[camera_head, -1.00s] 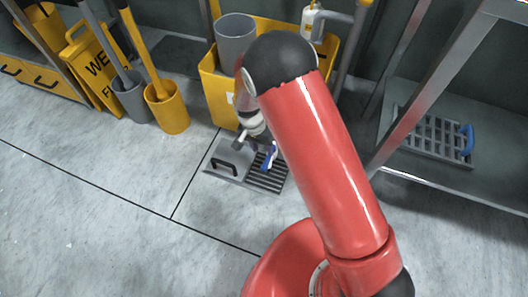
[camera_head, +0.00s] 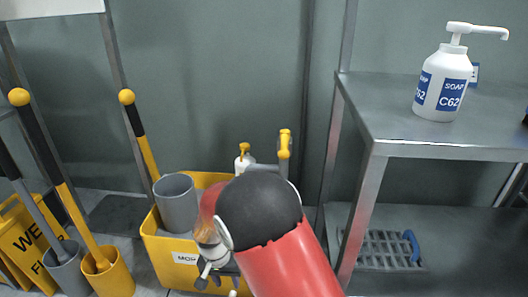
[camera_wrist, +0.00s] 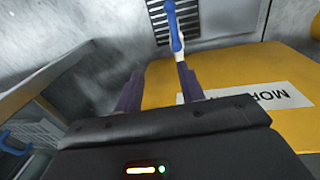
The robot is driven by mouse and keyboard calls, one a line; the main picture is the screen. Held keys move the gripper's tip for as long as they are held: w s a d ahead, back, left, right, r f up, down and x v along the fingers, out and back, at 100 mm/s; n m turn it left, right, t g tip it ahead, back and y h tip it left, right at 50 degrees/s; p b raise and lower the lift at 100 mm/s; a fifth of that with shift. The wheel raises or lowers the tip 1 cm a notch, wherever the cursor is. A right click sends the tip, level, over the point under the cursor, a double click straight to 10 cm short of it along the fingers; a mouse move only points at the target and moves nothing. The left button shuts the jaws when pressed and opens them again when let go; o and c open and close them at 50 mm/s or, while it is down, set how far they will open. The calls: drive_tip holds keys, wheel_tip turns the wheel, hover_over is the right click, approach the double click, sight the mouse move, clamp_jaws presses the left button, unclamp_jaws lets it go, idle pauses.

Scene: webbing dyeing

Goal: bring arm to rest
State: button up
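My red arm reaches up from the bottom of the head view, with its dark rounded joint in front of the yellow mop bucket (camera_head: 165,255). My gripper (camera_wrist: 160,70) shows in the wrist view with its two dark fingers apart and nothing visible between them. In the head view the gripper end is small and partly hidden by the arm. The bucket's yellow side and its label also show beside and beyond the fingers in the wrist view (camera_wrist: 225,70). A blue-and-white tool (camera_wrist: 175,28) appears beyond the right finger, over the floor grate (camera_wrist: 158,20); contact is unclear.
A grey cylinder (camera_head: 177,205) stands at the bucket.

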drive_tip(key=s+d+r+t+y+p, duration=0.1)
drive_tip(key=d+r+p, duration=0.1)
drive_tip(key=d+r, duration=0.75)
drive_tip(key=s+d+r+t+y+p, duration=0.1)
drive_tip(key=d+r, duration=0.4)
drive_tip(key=r, duration=0.9)
drive_tip(key=s+d+r+n+t+p, duration=0.1)
drive_tip(key=s+d+r+t+p, duration=0.2)
drive_tip(key=s+d+r, duration=0.9)
drive_tip(key=s+p, duration=0.1)
drive_tip(key=s, duration=0.2)
drive_tip(key=shift+d+t+h, duration=0.2)
drive_tip(key=shift+t+h, duration=0.1)
drive_tip(key=shift+f, duration=0.1)
